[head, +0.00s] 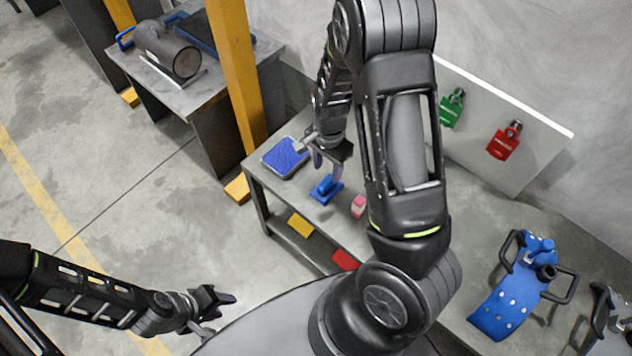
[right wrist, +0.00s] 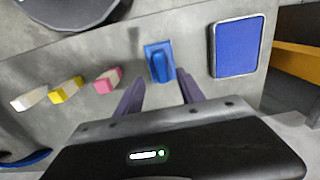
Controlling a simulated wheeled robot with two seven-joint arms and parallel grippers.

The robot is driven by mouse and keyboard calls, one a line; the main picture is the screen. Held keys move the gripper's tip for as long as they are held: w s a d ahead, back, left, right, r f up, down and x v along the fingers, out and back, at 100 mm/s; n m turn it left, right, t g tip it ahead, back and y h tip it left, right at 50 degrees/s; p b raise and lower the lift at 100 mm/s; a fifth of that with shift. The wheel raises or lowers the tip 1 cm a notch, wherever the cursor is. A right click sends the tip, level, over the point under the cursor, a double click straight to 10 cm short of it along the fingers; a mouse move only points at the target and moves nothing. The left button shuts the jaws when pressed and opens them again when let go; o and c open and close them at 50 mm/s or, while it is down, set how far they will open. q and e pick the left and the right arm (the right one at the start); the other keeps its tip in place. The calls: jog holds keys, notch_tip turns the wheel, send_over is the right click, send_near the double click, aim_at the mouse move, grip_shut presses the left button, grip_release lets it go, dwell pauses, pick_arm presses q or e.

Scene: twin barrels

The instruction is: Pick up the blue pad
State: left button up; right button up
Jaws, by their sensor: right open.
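A blue piece with a raised grip on a flat blue base (head: 326,189) lies on the grey bench. In the right wrist view this blue piece (right wrist: 158,62) is just beyond and between my fingertips. A flat blue rectangle in a pale metal rim (head: 284,157) lies to its left; in the right wrist view this rectangle (right wrist: 237,46) is on the right. I cannot tell by name which one is the pad. My right gripper (head: 327,171) is open and empty, above the gripped piece; its fingers also show in the right wrist view (right wrist: 159,91). My left gripper (head: 224,314) is open and empty, away from the bench.
Pink (right wrist: 108,80), yellow (right wrist: 66,89) and white (right wrist: 29,99) blocks stand in a row beside the blue piece. A lower shelf holds yellow (head: 301,225) and red (head: 344,260) pieces. A yellow post (head: 234,75) stands left of the bench. Padlocks hang on a board (head: 540,135).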

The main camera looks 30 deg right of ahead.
aim_at(327, 181)
dwell(0.3)
jog(key=shift+f, duration=1.3)
notch_tip(327, 181, down, 5)
jog(key=shift+w+d+f, duration=0.1)
jog(key=shift+w, duration=0.05)
jog(key=shift+c, duration=0.2)
grip_shut()
